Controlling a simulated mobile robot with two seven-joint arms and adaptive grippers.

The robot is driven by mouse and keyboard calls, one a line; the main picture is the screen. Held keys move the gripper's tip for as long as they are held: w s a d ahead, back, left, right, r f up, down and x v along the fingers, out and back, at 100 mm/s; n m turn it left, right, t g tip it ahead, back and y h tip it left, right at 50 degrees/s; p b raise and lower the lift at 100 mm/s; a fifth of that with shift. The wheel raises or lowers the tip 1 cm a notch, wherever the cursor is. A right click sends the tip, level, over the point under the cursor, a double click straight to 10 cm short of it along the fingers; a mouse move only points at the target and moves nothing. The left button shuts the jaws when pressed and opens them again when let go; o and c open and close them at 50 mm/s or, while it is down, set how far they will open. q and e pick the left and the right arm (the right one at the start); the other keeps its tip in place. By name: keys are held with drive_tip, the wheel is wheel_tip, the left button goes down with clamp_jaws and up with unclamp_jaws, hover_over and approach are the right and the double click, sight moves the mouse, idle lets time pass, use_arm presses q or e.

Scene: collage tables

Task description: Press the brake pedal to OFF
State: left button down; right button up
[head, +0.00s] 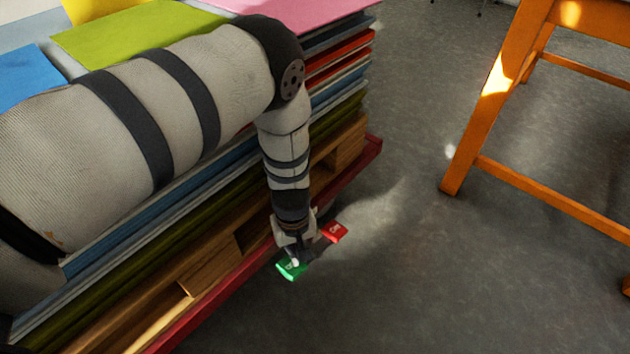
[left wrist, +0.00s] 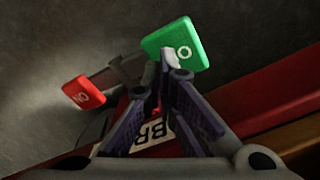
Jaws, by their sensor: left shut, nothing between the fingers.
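The brake pedal has a green pad (head: 287,271) and a red pad (head: 335,231), low beside the red base edge of the stack. In the left wrist view the red pad (left wrist: 84,92) reads "ON" upside down, and the green pad (left wrist: 185,42) shows an "O", the rest of its lettering being covered. A dark bar joins the pads. My left gripper (head: 298,260) points down, shut and empty, with its fingertips over the edge of the green pad. In the left wrist view the fingertips (left wrist: 171,64) overlap that pad; I cannot tell whether they press it. My right gripper is not in view.
A stack of coloured sheets on wooden pallet boards, with a red base rail (head: 225,288), stands beside the pedal. A white label (left wrist: 152,133) reading "BR" is partly hidden behind the fingers. An orange table (head: 497,85) stands at the right. The grey floor (head: 430,270) between is clear.

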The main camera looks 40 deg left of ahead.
use_arm(q)
drive_tip(key=shift+f+b, duration=0.9)
drive_tip(key=shift+f, duration=0.75)
idle(0.6)
drive_tip(key=shift+r+p, duration=2.25)
drive_tip(key=shift+r, duration=1.4)
drive_tip(key=shift+f, duration=0.1)
